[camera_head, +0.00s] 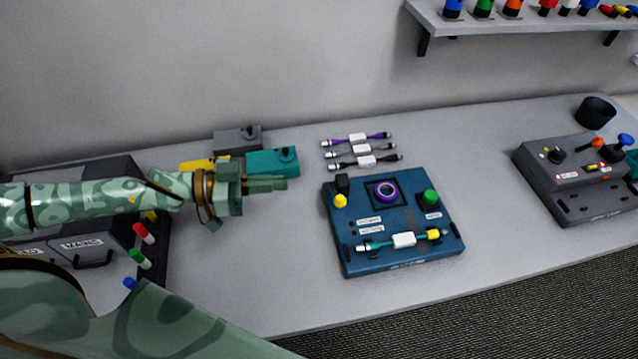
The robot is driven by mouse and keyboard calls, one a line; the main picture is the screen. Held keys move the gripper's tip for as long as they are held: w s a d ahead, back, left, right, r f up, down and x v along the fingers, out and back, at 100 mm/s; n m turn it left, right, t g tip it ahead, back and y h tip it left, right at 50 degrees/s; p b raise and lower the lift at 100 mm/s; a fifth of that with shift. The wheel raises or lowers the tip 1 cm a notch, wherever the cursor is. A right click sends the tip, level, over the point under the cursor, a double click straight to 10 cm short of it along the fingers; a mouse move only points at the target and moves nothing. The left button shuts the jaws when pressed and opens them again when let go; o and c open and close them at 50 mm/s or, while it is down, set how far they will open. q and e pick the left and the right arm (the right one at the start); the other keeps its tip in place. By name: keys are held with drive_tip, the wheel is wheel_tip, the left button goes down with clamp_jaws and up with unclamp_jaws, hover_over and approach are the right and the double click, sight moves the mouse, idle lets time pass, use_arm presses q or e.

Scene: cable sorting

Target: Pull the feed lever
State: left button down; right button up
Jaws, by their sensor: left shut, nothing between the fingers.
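My left gripper (284,184) is shut and empty. It hangs over the left middle of the table, fingers pointing right, between the dark left console (118,228) and the blue device (347,259). I cannot tell for sure which part is the feed lever. My right gripper is out of view.
Several cables (357,140) lie behind the blue device, and another cable (404,240) lies on it. Teal (273,163), yellow and grey blocks stand behind my gripper. A black cup (595,110) stands at the back right. The table between blue device and grey box is clear.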

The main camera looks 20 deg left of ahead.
use_arm(q)
hover_over(336, 193)
drive_tip(key=s+a, duration=0.1)
drive_tip(key=s, duration=0.2)
drive_tip(key=f, duration=0.3)
drive_tip(key=f+b, duration=0.1)
drive_tip(key=f, duration=0.1)
drive_tip(key=shift+s+f, duration=0.15)
drive_tip(key=shift+s, duration=0.15)
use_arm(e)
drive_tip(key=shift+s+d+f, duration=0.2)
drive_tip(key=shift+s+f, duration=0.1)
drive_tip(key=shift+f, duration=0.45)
